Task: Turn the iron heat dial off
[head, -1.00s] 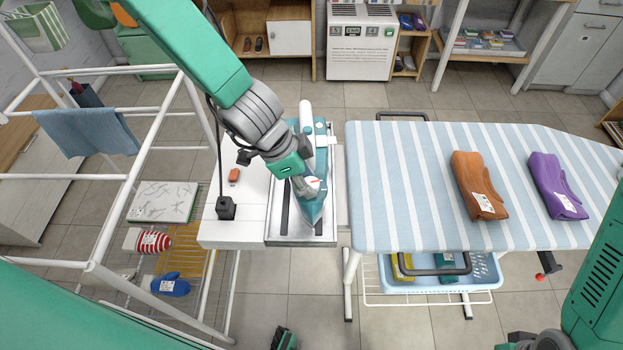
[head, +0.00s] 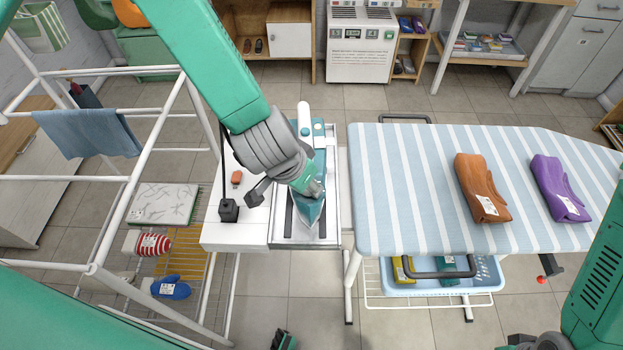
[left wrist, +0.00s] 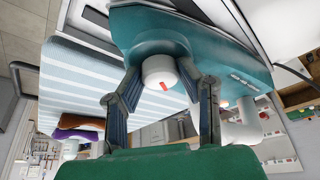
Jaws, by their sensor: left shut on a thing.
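The teal iron (head: 319,135) lies on a metal rest (head: 333,215) on the white stand left of the ironing board. Its white handle (head: 304,116) points to the back. In the left wrist view the white round heat dial (left wrist: 159,71) with a red mark sits on the teal iron body (left wrist: 225,62). My left gripper (head: 314,190) is over the iron in the head view and hides the dial there. In the left wrist view its fingers (left wrist: 160,84) are on either side of the dial, shut on it.
The striped ironing board (head: 400,190) stands right of the iron, with folded brown (head: 482,188) and purple (head: 558,188) cloths. A white drying rack (head: 125,205) is at left. A small orange-red object (head: 237,178) and a black block (head: 228,210) are on the stand beside the iron.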

